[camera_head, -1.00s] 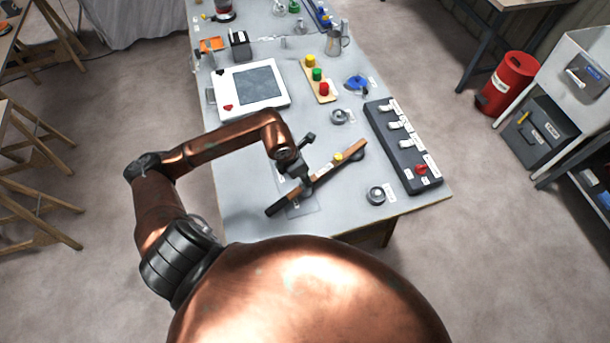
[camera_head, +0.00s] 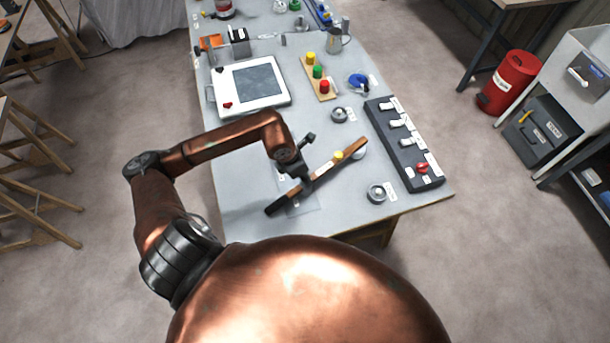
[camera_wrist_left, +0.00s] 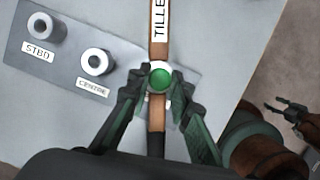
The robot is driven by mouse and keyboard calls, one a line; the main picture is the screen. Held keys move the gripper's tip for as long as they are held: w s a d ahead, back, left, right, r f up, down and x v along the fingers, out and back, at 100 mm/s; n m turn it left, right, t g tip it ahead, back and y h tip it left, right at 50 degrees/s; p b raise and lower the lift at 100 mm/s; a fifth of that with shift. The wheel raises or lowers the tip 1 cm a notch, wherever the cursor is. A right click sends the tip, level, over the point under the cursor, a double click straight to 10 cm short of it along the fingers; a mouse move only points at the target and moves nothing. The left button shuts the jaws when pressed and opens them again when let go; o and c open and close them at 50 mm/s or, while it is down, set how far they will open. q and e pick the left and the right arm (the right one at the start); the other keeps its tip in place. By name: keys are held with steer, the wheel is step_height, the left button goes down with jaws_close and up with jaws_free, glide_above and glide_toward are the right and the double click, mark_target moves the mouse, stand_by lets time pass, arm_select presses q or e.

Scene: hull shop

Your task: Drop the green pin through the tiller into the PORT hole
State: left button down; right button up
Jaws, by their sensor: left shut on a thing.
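In the left wrist view the green pin (camera_wrist_left: 160,77) shows its round head over the tiller (camera_wrist_left: 157,22), between the fingertips of my left gripper (camera_wrist_left: 158,90), which is shut on it. A pale ring shows partly under the pin. The STBD hole (camera_wrist_left: 40,26) and the CENTRE hole (camera_wrist_left: 96,63) are open to the left. No PORT label shows; how deep the pin sits is hidden. In the head view the tiller (camera_head: 325,172) lies slanted, with a yellow piece (camera_head: 338,155) on it. My right gripper (camera_wrist_left: 290,112) is at the right edge of the wrist view, fingers apart.
A dark switch panel (camera_head: 403,150) stands right of the tiller, with a round metal piece (camera_head: 377,193) near it. A wooden strip (camera_head: 309,83) carries yellow, green and red knobs. A white framed screen (camera_head: 252,88) lies behind my left arm.

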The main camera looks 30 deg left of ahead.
arm_select(q)
steer(key=c, duration=1.7)
jaws_free()
steer(key=o, duration=0.4)
steer(key=shift+o, duration=0.2)
steer(key=shift+r, duration=0.1)
steer(key=shift+r+p, duration=2.1)
steer(key=shift+r, duration=1.85)
